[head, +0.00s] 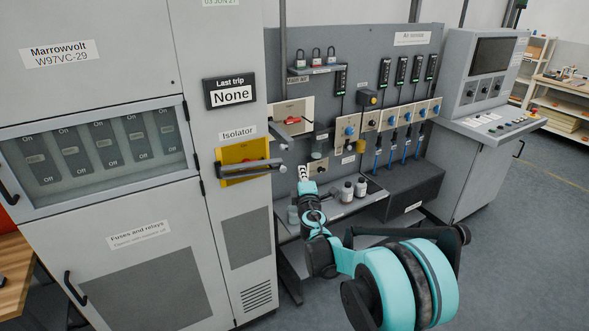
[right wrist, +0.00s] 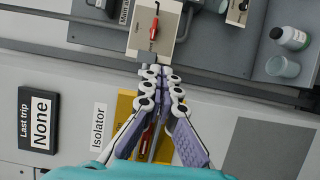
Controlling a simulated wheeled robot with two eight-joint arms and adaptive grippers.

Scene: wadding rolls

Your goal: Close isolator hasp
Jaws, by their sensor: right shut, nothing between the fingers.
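The isolator is a yellow plate (head: 232,154) on the grey cabinet, under the "Isolator" label. A small red part shows on it. A grey bar (head: 250,169), which looks like the hasp, lies across its lower part and sticks out to the right. My right gripper (head: 303,174) is just right of the bar's outer end in the head view. In the right wrist view my gripper (right wrist: 160,73) is shut and empty, in front of the yellow plate (right wrist: 126,103). Its fingers hide much of the bar; contact cannot be told. My left gripper is not in view.
A grey panel (head: 380,55) with a red-handled switch (head: 293,119), padlocks (head: 316,57) and blue knobs stands right of the cabinet. Small bottles (head: 348,191) stand on a shelf below. A control console (head: 485,75) is farther right. Open floor (head: 520,240) lies at the right.

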